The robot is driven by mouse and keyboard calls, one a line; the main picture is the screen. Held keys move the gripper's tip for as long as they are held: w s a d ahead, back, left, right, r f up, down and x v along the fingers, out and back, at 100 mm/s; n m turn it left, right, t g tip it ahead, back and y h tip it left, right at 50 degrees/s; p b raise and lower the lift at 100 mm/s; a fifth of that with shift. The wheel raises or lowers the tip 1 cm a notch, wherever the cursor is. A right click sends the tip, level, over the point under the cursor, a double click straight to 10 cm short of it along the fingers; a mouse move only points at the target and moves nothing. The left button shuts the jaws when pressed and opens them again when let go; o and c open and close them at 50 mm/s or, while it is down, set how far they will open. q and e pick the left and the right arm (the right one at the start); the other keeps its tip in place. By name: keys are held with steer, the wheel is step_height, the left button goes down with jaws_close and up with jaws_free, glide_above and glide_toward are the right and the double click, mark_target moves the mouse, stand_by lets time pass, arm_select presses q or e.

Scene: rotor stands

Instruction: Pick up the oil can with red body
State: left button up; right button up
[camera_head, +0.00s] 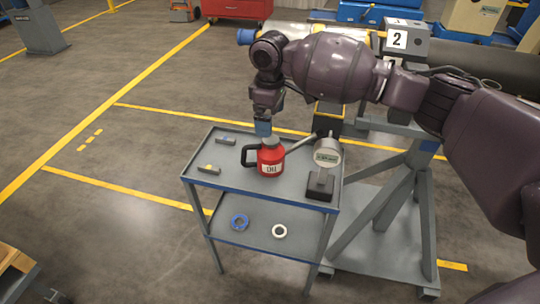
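The red oil can (270,163) stands upright on the top shelf of a grey cart with blue edges (232,184). It has a white label, a dark handle on its left and a grey spout pointing up to the right. My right arm reaches in from the right, and its gripper (263,129) points down at the top of the can. The blue finger part overlaps the can's top in the picture. I cannot tell whether the fingers touch or grip it. My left gripper is out of view.
A dial gauge on a dark base (320,185) stands close right of the can. The lower shelf holds a blue ring (240,221) and a white ring (279,231). A grey rotor stand (425,215) is at the right.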

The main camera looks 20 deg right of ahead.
mark_target(271, 139)
step_height(271, 139, down, 5)
steer(key=shift+f+b, duration=0.1)
steer(key=shift+b, duration=0.45)
step_height(271, 139, down, 5)
steer(key=shift+r+b, duration=0.1)
steer(key=shift+b, duration=0.7)
steer(key=shift+f, duration=0.35)
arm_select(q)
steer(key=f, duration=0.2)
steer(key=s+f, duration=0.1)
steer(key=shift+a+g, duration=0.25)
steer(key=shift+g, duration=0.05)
arm_select(e)
steer(key=shift+r, duration=0.15)
steer(key=c, duration=0.7)
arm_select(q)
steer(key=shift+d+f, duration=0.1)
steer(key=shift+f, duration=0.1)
arm_select(e)
steer(key=shift+c, duration=1.2)
